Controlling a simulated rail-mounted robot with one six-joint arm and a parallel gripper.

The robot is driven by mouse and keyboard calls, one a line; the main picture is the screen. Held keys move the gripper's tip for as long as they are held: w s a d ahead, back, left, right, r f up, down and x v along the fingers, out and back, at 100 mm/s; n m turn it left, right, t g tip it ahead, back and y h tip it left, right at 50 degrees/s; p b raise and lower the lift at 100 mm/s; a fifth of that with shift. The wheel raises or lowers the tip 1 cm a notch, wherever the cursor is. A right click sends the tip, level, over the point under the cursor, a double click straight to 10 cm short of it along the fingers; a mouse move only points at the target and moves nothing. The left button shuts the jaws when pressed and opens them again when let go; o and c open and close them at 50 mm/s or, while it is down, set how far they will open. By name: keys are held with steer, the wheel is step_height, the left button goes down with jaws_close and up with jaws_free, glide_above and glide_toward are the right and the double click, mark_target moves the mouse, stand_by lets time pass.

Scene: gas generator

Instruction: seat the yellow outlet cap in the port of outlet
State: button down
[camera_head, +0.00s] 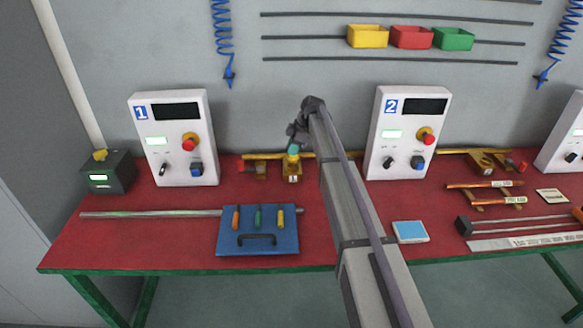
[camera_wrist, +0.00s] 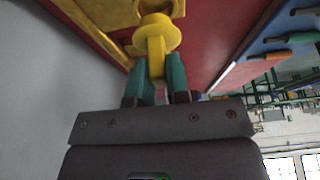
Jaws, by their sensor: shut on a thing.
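In the wrist view, the yellow outlet cap (camera_wrist: 155,37) has a round flange and a narrow tab. My gripper (camera_wrist: 159,75) has its teal fingers shut on that tab. In the head view, my gripper (camera_head: 293,150) is directly over the brass-yellow outlet block (camera_head: 292,178) labelled 1, between the two control boxes. The cap is too small to make out clearly there.
Control box 1 (camera_head: 178,140) stands left of my arm and control box 2 (camera_head: 407,135) right of it. A brass pipe runs behind the outlet. A blue tool board (camera_head: 257,246) lies at the front of the red table (camera_head: 110,243). A blue-white pad (camera_head: 410,232) lies right of my arm.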

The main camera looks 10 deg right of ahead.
mark_target(292, 157)
step_height(292, 157, down, 4)
steer(key=b, duration=0.4)
steer(key=shift+r+p, duration=0.3)
steer(key=shift+f, duration=0.2)
steer(key=c, duration=1.1)
jaws_free()
steer(key=shift+r, duration=0.15)
steer(key=w+p+v, duration=0.1)
steer(key=p+v, duration=1)
steer(key=v, duration=0.1)
steer(key=s+a+m+h, duration=0.2)
steer(key=s+m, duration=0.6)
steer(key=s, duration=1.3)
steer(key=s+a+f+m+h, duration=0.1)
steer(key=s+m, duration=0.7)
steer(key=s, duration=1.4)
steer(key=shift+s+a+f+m+g+h, duration=0.25)
steer(key=shift+a+m+g+h, duration=0.05)
steer(key=shift+a+h, duration=0.45)
